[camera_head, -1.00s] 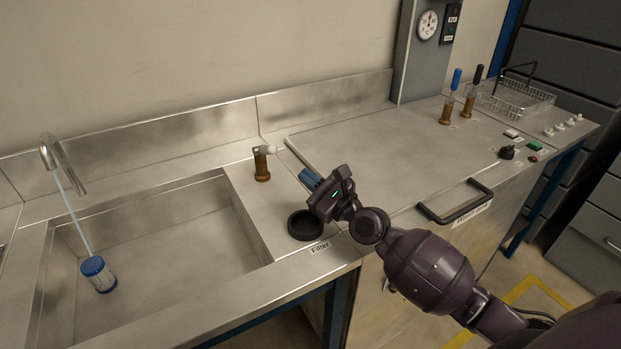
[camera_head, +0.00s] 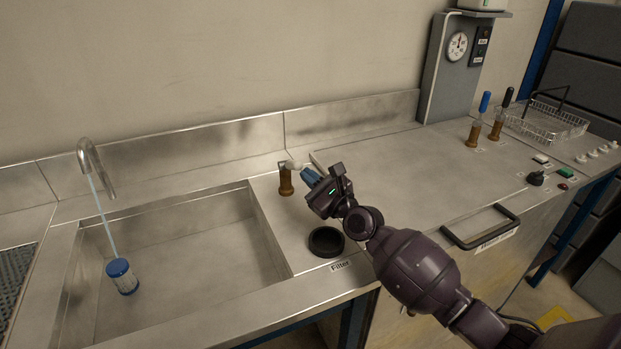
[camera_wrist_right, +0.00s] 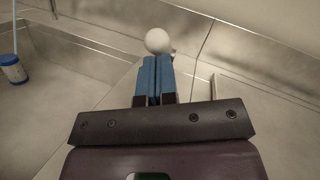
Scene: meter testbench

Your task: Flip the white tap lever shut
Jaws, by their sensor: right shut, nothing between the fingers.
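The tap with the white lever (camera_head: 286,180) is a short brass post on the steel counter, right of the sink. Its white lever knob (camera_head: 293,165) points right, toward my right gripper. My right gripper (camera_head: 309,175) has its blue fingers shut with nothing between them, with the tips close to the knob. In the right wrist view the round white knob (camera_wrist_right: 158,41) sits just beyond the fingertips (camera_wrist_right: 154,62); I cannot tell whether they touch. The brass post is hidden there. My left gripper is not in view.
Water runs from the spout (camera_head: 97,165) onto a blue-capped filter (camera_head: 121,275) in the sink. A black ring (camera_head: 326,241) sits on the counter below my gripper. Two brass taps with blue and black handles (camera_head: 484,102) and a wire basket (camera_head: 551,123) stand farther right.

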